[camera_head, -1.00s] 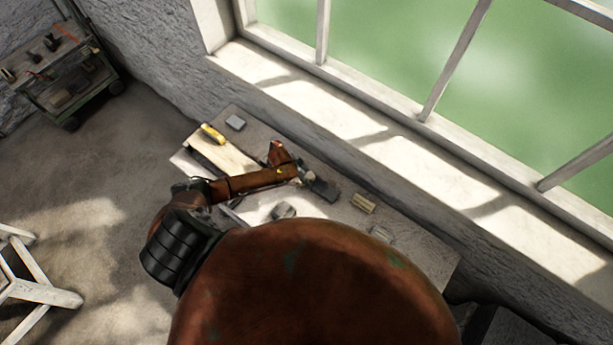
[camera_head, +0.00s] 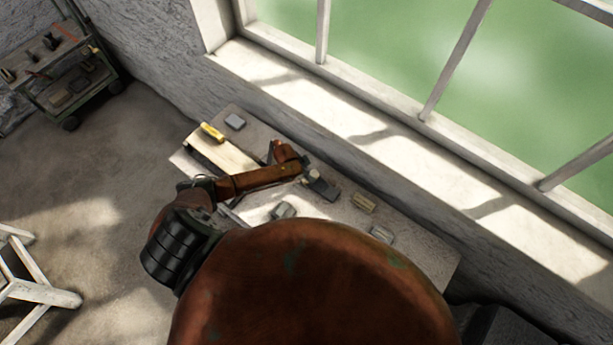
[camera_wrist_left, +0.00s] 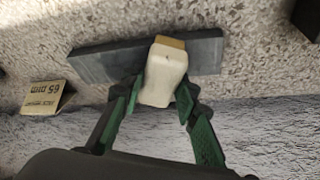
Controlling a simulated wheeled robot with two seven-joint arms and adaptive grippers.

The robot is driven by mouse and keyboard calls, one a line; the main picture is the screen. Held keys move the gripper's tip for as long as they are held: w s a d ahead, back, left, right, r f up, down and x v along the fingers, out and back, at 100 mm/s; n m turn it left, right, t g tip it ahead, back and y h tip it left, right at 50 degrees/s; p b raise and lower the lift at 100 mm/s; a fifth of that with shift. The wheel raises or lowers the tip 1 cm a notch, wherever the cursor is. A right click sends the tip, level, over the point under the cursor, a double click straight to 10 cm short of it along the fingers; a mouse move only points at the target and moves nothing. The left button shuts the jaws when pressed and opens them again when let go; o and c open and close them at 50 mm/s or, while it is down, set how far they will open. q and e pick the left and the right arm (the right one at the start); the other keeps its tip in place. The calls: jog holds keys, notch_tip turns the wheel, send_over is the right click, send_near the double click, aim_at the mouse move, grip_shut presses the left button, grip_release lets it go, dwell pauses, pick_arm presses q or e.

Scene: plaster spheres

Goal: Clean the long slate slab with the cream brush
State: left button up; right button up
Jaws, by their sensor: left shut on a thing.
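The long slate slab (camera_head: 327,191) lies dark grey on the table. It also fills the upper middle of the left wrist view (camera_wrist_left: 205,55). My left gripper (camera_wrist_left: 160,92) is shut on the cream brush (camera_wrist_left: 164,76), with a green-sided finger on either side of it. The brush's tan end overlaps the middle of the slab in the wrist view; I cannot tell whether it touches. In the head view the brush (camera_head: 314,175) is a small pale spot between my left gripper (camera_head: 308,172) and the slab. My right gripper is out of view.
On the table (camera_head: 420,255) are a tan block (camera_head: 363,203), grey blocks (camera_head: 283,210) (camera_head: 381,234), a pale board (camera_head: 228,157), a yellow object (camera_head: 212,132) and a grey square piece (camera_head: 235,121). A "65 mm" card (camera_wrist_left: 43,97) shows in the wrist view. The window wall borders the table.

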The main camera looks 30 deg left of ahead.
pick_arm(q)
jog(key=shift+w+d+f, duration=0.1)
jog(key=shift+w+d, duration=0.4)
jog(key=shift+w, duration=0.25)
jog(key=shift+s+a+r+p, duration=0.2)
jog(key=shift+s+a+p, duration=0.2)
jog(key=shift+s+a, duration=0.35)
jog(key=shift+s+a+f, duration=0.1)
jog(key=shift+s+a, duration=0.2)
jog(key=shift+s, duration=0.3)
jog(key=shift+s+a, duration=0.25)
jog(key=shift+s, duration=0.3)
jog(key=shift+w+f, duration=0.1)
jog(key=shift+w+d+b, duration=0.35)
jog(key=shift+w+d, duration=0.3)
jog(key=shift+w, duration=0.25)
jog(key=shift+w+d+b, duration=0.3)
jog(key=shift+w+d, duration=0.35)
jog(key=shift+w, duration=0.2)
